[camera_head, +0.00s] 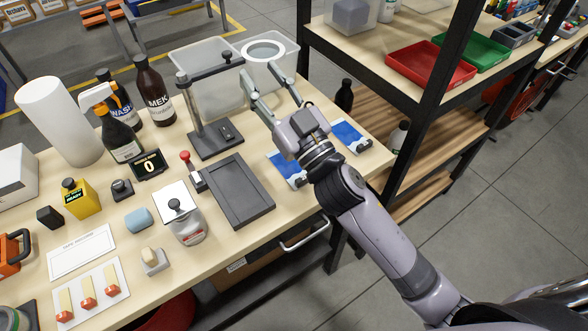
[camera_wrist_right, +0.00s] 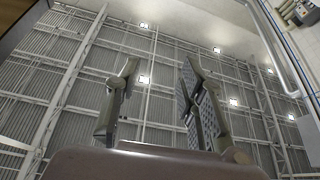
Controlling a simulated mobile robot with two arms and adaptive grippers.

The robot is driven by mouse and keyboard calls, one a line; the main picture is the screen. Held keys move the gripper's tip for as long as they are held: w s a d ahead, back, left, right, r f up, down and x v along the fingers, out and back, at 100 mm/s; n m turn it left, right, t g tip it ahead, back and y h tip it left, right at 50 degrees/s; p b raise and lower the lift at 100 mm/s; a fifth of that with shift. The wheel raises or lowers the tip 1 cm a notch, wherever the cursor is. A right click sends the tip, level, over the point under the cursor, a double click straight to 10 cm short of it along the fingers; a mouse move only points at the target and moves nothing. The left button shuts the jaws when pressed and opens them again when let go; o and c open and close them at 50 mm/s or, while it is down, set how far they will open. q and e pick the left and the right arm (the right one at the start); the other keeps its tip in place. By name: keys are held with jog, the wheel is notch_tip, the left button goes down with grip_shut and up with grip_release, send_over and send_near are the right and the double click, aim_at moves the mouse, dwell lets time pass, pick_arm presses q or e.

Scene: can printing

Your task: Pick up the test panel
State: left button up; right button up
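Two flat blue-and-white pieces lie at the right end of the table, one left of my right wrist (camera_head: 283,165) and one right of it (camera_head: 347,133). Each has a dark fitting at its near end. My wrist hides the space between them, and I cannot tell which one is the test panel. My right gripper (camera_head: 262,77) is raised above the table, over and beyond these pieces. In the right wrist view its two fingers (camera_wrist_right: 156,80) point up at the ceiling, spread apart with nothing between them. My left gripper is not in view.
A black stand (camera_head: 215,138) and a dark tray (camera_head: 238,192) are left of the blue pieces. Clear bins (camera_head: 207,62) stand behind. A black-framed shelf rack (camera_head: 407,95) with red and green trays rises close on the right. Bottles and small tools crowd the table's left.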

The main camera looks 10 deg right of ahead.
jog(key=s+a+r+n+g+y, duration=0.3)
jog(key=a+n+g+y, duration=0.3)
jog(key=n+g+y, duration=0.15)
jog(key=s+a+r+n+g+y, duration=0.35)
jog(key=a+n+g+y, duration=0.25)
jog(key=n, duration=0.2)
jog(key=g+h+p, duration=0.3)
jog(key=g+h, duration=0.5)
jog(key=h, duration=1.5)
send_over(304, 177)
jog(key=shift+n+t+y, duration=0.25)
jog(key=f, duration=2.7)
jog(key=shift+w+f, duration=0.1)
jog(key=shift+w, duration=0.1)
jog(key=f+p, duration=0.2)
jog(key=f, duration=0.2)
jog(key=shift+s+f+p, duration=0.25)
jog(key=shift+f+p, duration=0.05)
jog(key=shift+p, duration=0.1)
jog(key=shift+f, duration=0.6)
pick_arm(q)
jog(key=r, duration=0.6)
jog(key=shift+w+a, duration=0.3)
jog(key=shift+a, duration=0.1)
